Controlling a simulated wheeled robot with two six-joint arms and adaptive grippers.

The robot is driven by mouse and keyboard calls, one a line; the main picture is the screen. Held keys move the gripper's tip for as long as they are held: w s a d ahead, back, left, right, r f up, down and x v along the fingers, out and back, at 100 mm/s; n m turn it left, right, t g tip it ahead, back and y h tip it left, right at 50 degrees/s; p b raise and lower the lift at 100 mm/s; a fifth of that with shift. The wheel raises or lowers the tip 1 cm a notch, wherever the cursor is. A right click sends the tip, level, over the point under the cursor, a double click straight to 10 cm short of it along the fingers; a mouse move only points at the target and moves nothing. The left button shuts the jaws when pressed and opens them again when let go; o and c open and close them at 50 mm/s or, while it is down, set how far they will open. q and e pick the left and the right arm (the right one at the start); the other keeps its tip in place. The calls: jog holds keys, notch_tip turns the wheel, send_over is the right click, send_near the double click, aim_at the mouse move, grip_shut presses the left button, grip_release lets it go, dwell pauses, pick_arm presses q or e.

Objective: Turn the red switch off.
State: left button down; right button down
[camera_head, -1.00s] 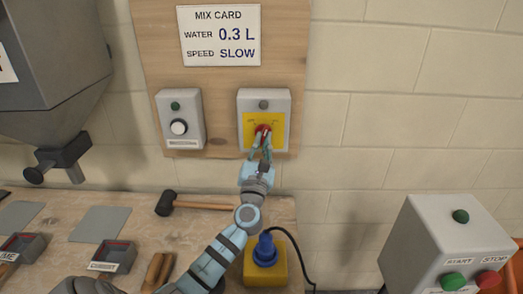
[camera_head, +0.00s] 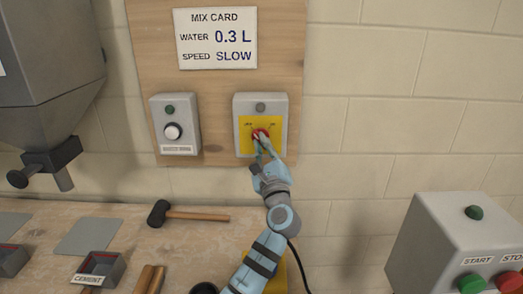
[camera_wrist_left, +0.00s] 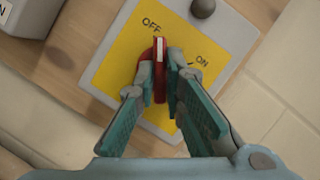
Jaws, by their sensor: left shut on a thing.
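The red switch (camera_head: 260,133) sits on a yellow plate (camera_head: 245,146) on a grey wall box (camera_head: 280,103). My left gripper (camera_head: 262,146) is shut on its handle, reaching up from the lower right. In the left wrist view the fingers (camera_wrist_left: 166,74) lie on both sides of the red switch (camera_wrist_left: 158,46). Its white line points up, close to the OFF label (camera_wrist_left: 151,24) and away from the ON label (camera_wrist_left: 202,62). The lower part of the switch is hidden by the fingers. The lamp (camera_head: 260,107) above it looks grey. My right gripper is out of view.
A mallet (camera_head: 185,215) and a cement tray (camera_head: 98,269) are on the bench (camera_head: 130,218). A start/stop box (camera_head: 448,229) stands at right. The wall between is bare.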

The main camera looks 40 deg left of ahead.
pick_arm(q)
jog(key=shift+n+g+y, duration=0.3)
jog(key=shift+n+g, duration=0.4)
jog(key=shift+n, duration=0.7)
jog(key=c, duration=1.7)
grip_release()
jog(key=v, duration=0.7)
jog(key=shift+s+d, duration=0.15)
jog(key=shift+d, duration=0.05)
